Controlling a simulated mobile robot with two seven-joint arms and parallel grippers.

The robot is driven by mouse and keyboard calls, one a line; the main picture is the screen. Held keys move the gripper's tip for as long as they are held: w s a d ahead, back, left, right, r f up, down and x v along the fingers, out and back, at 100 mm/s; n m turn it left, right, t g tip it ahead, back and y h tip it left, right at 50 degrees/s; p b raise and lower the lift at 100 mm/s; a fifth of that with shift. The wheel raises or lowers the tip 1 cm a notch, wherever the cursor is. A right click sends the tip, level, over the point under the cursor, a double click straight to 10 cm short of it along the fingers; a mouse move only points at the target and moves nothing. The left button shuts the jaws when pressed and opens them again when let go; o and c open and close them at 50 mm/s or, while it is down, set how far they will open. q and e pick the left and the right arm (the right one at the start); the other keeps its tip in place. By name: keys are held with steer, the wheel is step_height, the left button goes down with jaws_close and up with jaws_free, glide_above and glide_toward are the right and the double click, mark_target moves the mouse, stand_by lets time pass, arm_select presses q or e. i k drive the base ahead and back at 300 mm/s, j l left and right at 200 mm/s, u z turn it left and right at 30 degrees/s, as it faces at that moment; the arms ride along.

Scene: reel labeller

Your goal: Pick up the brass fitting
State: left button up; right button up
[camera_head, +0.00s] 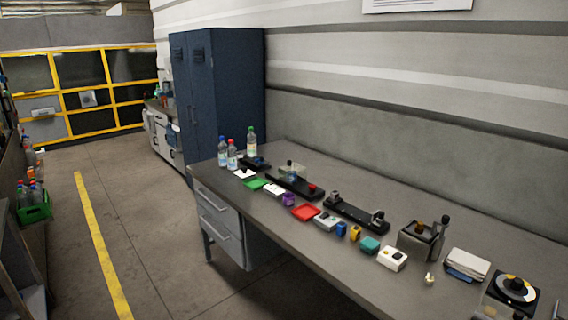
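A small pale, gold-tinted piece (430,279) stands alone near the front edge of the grey workbench (400,285), right of a white box with dark and yellow spots (392,258). It may be the brass fitting, but it is too small to be sure. A small yellow block (355,232) stands further left along the same edge. Neither of my grippers is in view.
A dark boxy device (420,243) stands behind the pale piece. A folded white cloth (467,262) and a reel device (514,289) are to its right. Black rails, a red tray (305,213) and bottles (232,155) line the bench leftward. The floor is open at left.

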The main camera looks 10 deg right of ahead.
mark_target(419, 228)
steer(key=z, duration=1.45)
